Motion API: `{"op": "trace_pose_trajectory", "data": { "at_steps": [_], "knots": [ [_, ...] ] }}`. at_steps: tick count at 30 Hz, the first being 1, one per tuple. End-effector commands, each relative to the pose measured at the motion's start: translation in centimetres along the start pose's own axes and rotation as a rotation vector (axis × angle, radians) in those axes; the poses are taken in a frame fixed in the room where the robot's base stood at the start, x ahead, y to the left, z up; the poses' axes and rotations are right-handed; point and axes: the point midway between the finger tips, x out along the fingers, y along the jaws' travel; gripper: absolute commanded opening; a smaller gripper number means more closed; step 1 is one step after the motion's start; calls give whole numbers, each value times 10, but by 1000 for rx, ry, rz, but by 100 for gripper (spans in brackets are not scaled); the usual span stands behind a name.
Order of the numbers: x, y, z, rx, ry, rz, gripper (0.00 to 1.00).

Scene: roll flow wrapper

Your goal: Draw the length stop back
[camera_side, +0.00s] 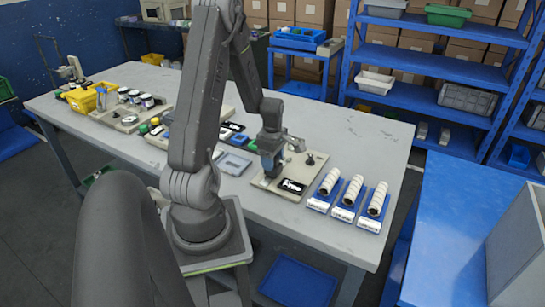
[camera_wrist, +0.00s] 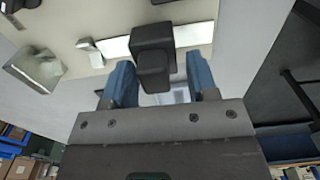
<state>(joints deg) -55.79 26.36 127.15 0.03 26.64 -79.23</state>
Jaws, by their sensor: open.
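A beige machine plate (camera_side: 262,184) lies on the grey table, with my gripper (camera_side: 270,172) low over its left part. In the wrist view, my gripper (camera_wrist: 160,82) has its two blue fingers apart. A dark stepped block (camera_wrist: 153,58), which looks like the length stop, shows between the fingers. A small gap shows on its right side; whether the left finger touches it I cannot tell. A pale strip (camera_wrist: 118,48) runs behind the block on the plate. In the side view my gripper hides the block.
A black knob (camera_side: 310,158) and a black-and-white panel (camera_side: 292,186) are on the plate near my gripper. A grey-blue tray (camera_side: 233,162) lies to the left. The table's back right is clear.

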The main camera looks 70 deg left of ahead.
Motion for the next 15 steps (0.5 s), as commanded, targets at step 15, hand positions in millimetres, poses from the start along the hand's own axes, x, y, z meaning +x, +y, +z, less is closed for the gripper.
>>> {"op": "trace_pose_trajectory", "data": {
  "at_steps": [15],
  "knots": [
    [-84, 1, 0, 0, 1, 7, 53]
  ]
}}
